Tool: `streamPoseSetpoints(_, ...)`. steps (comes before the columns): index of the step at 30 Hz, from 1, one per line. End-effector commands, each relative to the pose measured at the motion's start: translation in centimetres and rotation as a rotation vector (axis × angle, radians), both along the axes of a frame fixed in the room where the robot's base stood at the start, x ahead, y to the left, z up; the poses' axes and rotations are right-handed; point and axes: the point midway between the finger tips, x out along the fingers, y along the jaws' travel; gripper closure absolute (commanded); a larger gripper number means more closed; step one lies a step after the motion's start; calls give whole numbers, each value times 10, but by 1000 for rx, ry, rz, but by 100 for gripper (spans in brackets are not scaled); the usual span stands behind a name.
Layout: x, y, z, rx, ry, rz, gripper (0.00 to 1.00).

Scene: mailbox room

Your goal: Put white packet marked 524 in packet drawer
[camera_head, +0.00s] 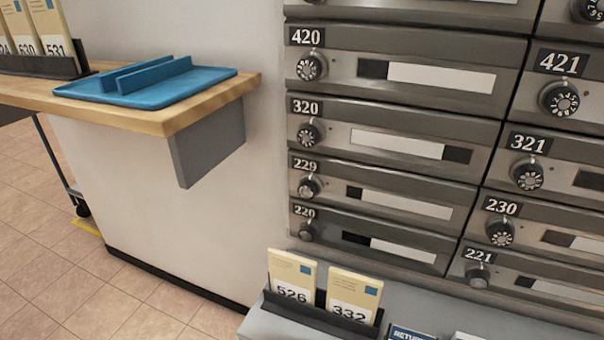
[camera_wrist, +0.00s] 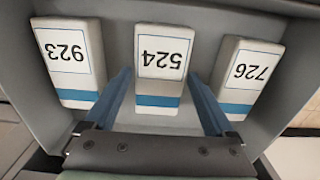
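In the wrist view, the white packet marked 524 (camera_wrist: 160,62) stands in the middle of a grey-walled container, its number upside down and a blue band near its lower edge. My gripper (camera_wrist: 160,76) has its two blue fingers apart, one on each side of this packet. A small gap seems to show beside the packet, but whether either finger touches it is hard to tell. The head view shows neither my gripper nor this packet. I cannot tell whether the grey container (camera_wrist: 110,12) is the packet drawer.
White packets 923 (camera_wrist: 70,62) and 726 (camera_wrist: 244,75) stand left and right of packet 524. The head view shows mailboxes (camera_head: 400,140), a wooden counter (camera_head: 185,118) with a blue tray (camera_head: 205,80), and cream packets 526 (camera_head: 292,275) and 332 (camera_head: 352,296) in a dark holder.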

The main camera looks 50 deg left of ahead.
Motion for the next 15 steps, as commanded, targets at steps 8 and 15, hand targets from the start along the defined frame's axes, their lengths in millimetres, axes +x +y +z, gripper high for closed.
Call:
streamPoseSetpoints(8, 0, 0, 0, -1, 1, 0, 0)
streamPoseSetpoints(15, 0, 0, 28, 1, -1, 0, 0)
